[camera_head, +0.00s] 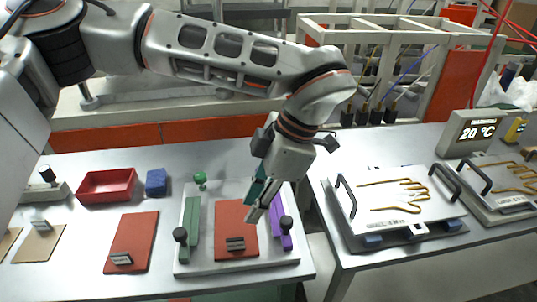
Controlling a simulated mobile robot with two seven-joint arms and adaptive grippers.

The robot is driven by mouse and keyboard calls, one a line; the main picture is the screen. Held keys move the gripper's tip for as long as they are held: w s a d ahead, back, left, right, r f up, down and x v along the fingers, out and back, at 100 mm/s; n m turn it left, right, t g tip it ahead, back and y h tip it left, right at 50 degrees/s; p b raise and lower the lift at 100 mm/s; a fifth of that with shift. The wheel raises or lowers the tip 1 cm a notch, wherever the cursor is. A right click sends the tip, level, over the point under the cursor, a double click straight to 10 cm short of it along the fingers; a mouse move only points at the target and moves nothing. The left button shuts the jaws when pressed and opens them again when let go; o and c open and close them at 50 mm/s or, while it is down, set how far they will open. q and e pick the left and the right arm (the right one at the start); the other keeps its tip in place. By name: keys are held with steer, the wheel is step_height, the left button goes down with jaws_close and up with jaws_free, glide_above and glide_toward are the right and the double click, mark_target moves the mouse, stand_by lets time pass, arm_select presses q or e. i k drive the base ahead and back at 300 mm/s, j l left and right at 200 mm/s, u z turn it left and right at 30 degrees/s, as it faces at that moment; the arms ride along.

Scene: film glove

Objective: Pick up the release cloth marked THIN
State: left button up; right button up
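Several flat sheets with small tags lie on the left table, and the tag lettering is too small to read, so I cannot tell which is the THIN release cloth. One red-brown sheet (132,238) lies left of the pale tray, and another red-brown sheet (232,217) lies in it. A tan sheet (40,246) lies at the far left, with part of a second one at the picture's edge. My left gripper (256,207) points down over the right part of the tray. A teal patch shows beside its fingers; I cannot tell whether it is held. My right gripper is out of view.
The pale tray (190,268) has green and purple strips with dark knobs. A red bin (106,186) and a blue block (157,183) stand behind. On the right table are a plate with a hand-shaped outline (399,190) and a 20 °C display (478,132).

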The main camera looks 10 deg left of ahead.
mark_target(39, 246)
steer(key=k, duration=1)
